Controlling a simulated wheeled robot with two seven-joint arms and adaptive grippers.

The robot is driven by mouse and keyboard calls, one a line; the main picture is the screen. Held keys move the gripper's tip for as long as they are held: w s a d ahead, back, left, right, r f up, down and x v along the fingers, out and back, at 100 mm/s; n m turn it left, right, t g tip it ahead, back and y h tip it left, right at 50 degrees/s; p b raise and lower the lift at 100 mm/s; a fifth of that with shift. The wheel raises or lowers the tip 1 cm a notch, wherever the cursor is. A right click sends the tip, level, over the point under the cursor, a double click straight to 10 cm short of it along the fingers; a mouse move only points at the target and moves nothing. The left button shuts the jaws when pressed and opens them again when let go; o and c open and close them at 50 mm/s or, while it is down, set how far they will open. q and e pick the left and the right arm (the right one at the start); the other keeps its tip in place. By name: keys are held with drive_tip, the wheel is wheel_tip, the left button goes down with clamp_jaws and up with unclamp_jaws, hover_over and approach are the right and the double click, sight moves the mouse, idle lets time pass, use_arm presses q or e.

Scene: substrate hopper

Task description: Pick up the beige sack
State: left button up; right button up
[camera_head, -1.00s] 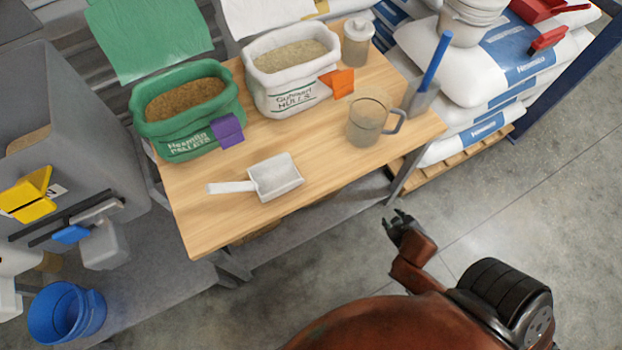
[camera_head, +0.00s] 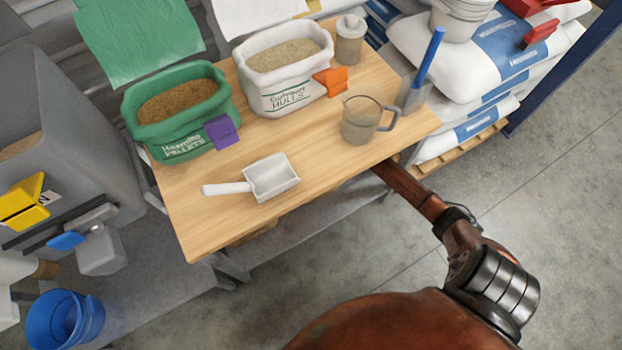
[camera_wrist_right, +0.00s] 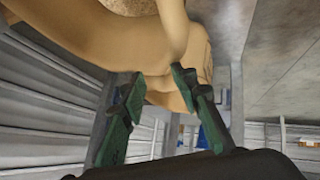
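The beige sack (camera_wrist_right: 90,42) fills the upper left of the right wrist view, with granular fill showing at its top edge. My right gripper (camera_wrist_right: 160,78) is open in that view, its two green-padded fingers apart. A narrow fold of the sack shows between and just beyond the fingertips; I cannot tell whether they touch it. In the head view, my right forearm (camera_head: 410,190) reaches under the table's right front edge, and the table hides the gripper. A small tan patch (camera_head: 252,235) shows below the table's front edge, possibly the sack. My left gripper is not in view.
The wooden table (camera_head: 210,220) carries a green pellet sack (camera_head: 185,140), a white hulls sack (camera_head: 290,95), a white scoop (camera_head: 272,178) and a clear jug (camera_head: 360,122). Stacked white bags (camera_head: 420,45) stand at right. A blue bucket (camera_head: 65,320) stands at lower left.

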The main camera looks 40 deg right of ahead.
drive_tip(key=s+d+f+m+g+h, duration=0.1)
drive_tip(key=s+d+f+g, duration=0.1)
drive_tip(key=d, duration=0.2)
drive_tip(key=s+d+f+g+h, duration=0.1)
drive_tip(key=s+d+f+g, duration=0.1)
drive_tip(key=d+f, duration=0.15)
drive_tip(key=b, duration=0.6)
hover_over(317, 201)
wheel_tip(317, 201, down, 6)
drive_tip(key=shift+f, duration=0.25)
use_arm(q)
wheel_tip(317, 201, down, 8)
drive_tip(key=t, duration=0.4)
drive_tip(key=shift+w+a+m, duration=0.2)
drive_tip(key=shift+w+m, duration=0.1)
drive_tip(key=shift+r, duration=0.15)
use_arm(e)
drive_tip(key=shift+o, duration=0.5)
drive_tip(key=shift+w+r, duration=0.1)
drive_tip(key=shift+w, duration=0.05)
drive_tip(key=shift+d, duration=0.1)
clamp_jaws()
